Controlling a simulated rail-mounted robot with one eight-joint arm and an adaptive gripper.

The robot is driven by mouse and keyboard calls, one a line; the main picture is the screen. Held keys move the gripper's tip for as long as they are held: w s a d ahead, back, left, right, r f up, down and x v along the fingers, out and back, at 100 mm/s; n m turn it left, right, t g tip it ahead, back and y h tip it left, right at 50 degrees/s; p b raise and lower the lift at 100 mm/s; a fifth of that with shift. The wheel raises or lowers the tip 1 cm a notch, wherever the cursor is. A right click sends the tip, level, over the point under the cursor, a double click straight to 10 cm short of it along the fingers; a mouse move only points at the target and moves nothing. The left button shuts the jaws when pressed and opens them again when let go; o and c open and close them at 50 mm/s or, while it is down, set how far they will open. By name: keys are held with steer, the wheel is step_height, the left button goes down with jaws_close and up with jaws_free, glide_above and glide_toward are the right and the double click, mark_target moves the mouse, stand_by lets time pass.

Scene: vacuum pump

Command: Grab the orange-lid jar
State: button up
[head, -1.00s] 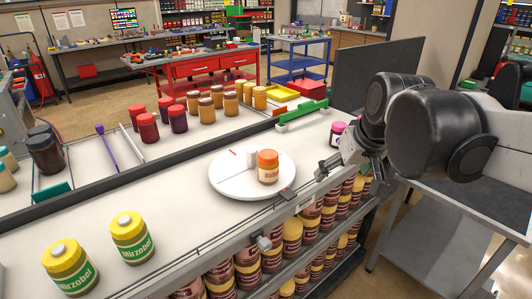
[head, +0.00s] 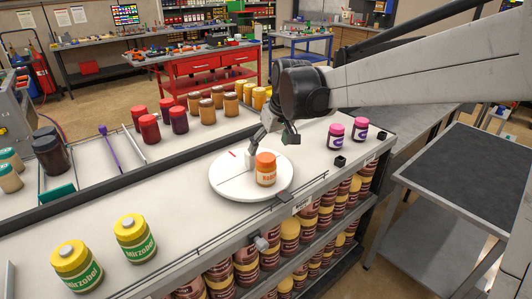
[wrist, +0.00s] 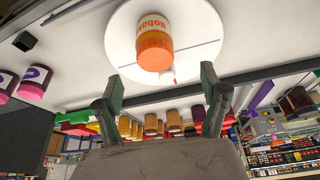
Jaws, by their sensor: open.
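The orange-lid jar (head: 266,169) stands upright on a white round turntable (head: 226,183) in the head view. It has an orange lid and a white and orange label. In the wrist view the jar (wrist: 153,40) shows upside down at the top centre, on the white disc (wrist: 205,62). My gripper (head: 262,143) is just behind and above the jar in the head view, with nothing between its fingers. In the wrist view the two fingers of my gripper (wrist: 160,90) are spread wide, and the jar lies beyond the tips, apart from them.
A small white block (head: 249,160) stands behind the jar on the turntable. Two pink-lid jars (head: 336,137) stand to the right, and two yellow-lid jars (head: 134,239) at the front left. Several red- and brown-lid jars (head: 179,120) stand behind a dark rail.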

mark_target(266, 157)
steer(key=x, duration=0.6)
steer(key=shift+w+r, duration=0.1)
steer(key=shift+w+d+p+x, duration=0.2)
steer(key=shift+p+x, duration=0.1)
steer(key=shift+x, duration=0.65)
steer(key=shift+w+d+p+x, duration=0.15)
steer(key=shift+p+x, duration=0.1)
steer(key=shift+x, duration=0.7)
steer(key=shift+w+a+f, duration=0.2)
steer(key=shift+a+f, duration=0.05)
steer(key=shift+f, duration=0.4)
steer(key=c, duration=1.6)
steer(key=shift+o, duration=0.2)
steer(key=shift+r, duration=0.1)
